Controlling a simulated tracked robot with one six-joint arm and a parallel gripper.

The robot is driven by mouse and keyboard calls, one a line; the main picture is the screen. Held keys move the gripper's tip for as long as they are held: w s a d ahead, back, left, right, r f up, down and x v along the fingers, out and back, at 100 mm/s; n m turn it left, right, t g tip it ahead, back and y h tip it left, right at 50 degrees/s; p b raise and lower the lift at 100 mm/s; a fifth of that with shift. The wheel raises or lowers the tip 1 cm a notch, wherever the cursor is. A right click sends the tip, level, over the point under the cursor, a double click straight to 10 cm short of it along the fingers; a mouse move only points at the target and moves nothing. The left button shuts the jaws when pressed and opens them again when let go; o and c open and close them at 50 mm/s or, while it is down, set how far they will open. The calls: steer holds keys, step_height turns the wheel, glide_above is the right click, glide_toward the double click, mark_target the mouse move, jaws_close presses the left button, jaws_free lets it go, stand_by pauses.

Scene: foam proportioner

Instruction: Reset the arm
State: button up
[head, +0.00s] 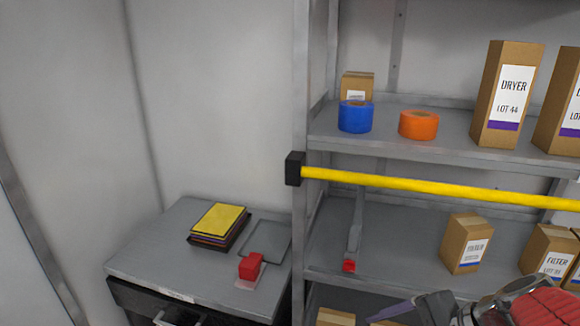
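My arm enters at the bottom right, with grey metal parts and a rounded red, ribbed part beside them. What looks like my gripper (405,312) is a dark, flat, purplish-grey end pointing left, low in front of the shelving. It is cut off by the bottom edge of the picture. I cannot make out two separate fingers, nor whether it is open or shut, and I see nothing held in it.
A yellow bar (430,188) crosses the shelving (420,150) at the front. Shelves hold a blue roll (355,117), an orange roll (418,125) and several cartons. At left, a grey cabinet top (150,262) holds stacked coloured folders (219,222) and a red block (250,266).

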step_height(320, 180, up, 5)
steer(key=s+a+n+t+h, duration=0.1)
steer(key=n+h, duration=0.5)
steer(key=n, duration=0.7)
steer(key=shift+s+a+r+n+t+h, duration=0.2)
steer(key=shift+s+a+n+t+h, duration=0.15)
steer(key=shift+s+a, duration=0.5)
